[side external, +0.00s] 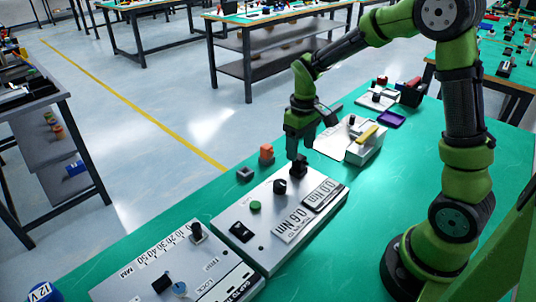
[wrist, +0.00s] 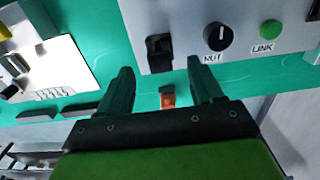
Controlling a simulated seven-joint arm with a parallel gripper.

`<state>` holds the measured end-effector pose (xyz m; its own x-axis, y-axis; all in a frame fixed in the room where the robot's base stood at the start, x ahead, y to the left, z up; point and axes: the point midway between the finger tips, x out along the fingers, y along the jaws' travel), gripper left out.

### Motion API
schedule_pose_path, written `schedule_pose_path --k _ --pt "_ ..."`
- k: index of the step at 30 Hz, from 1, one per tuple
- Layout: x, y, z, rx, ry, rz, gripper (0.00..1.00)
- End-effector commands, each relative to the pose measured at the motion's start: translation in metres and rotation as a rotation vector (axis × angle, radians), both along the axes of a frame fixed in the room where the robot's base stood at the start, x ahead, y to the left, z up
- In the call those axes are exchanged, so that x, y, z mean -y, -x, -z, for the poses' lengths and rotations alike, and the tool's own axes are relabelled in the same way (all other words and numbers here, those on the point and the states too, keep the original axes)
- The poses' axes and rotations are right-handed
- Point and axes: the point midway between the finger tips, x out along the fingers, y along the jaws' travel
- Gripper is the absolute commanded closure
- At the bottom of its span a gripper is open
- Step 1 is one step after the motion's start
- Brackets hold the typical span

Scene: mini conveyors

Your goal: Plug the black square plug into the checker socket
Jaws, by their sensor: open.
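My gripper (side external: 299,146) is open and empty above the far end of a grey control box (side external: 228,216). In the wrist view its two fingers (wrist: 160,72) are spread apart. A black squarish block (side external: 298,168) stands on the box's far end, just below the fingers. It also shows in the wrist view (wrist: 159,52), ahead of the fingertips and not between them. It looks like the black square plug, but I cannot be sure. I cannot tell which opening is the checker socket. A white device (side external: 362,152) with a yellow bar stands behind the box.
The box has a black knob (wrist: 218,38), a green button (wrist: 270,28) and torque displays (side external: 307,210). An orange block (side external: 266,154) and a dark block (side external: 245,173) sit beside it. Another panel (side external: 180,270) is in front. Green table is clear to the right.

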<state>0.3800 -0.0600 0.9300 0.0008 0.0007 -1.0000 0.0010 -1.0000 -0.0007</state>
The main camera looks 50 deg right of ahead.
Motion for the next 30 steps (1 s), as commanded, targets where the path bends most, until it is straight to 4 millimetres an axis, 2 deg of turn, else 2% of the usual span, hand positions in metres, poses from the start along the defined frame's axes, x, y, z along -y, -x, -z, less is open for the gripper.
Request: schedule_pose_path --k 1,9,15,21,30 --pt "0.0 -0.001 -0.015 0.007 0.0 0.002 0.34" --pt "0.0 -0.001 -0.08 0.005 0.0 0.0 0.34" --pt "0.0 0.0 -0.112 0.002 0.0 0.001 0.34" --pt "0.0 0.0 -0.124 0.0 -0.001 0.0 0.34" --pt "0.0 0.0 -0.124 -0.001 -0.001 0.001 0.34"
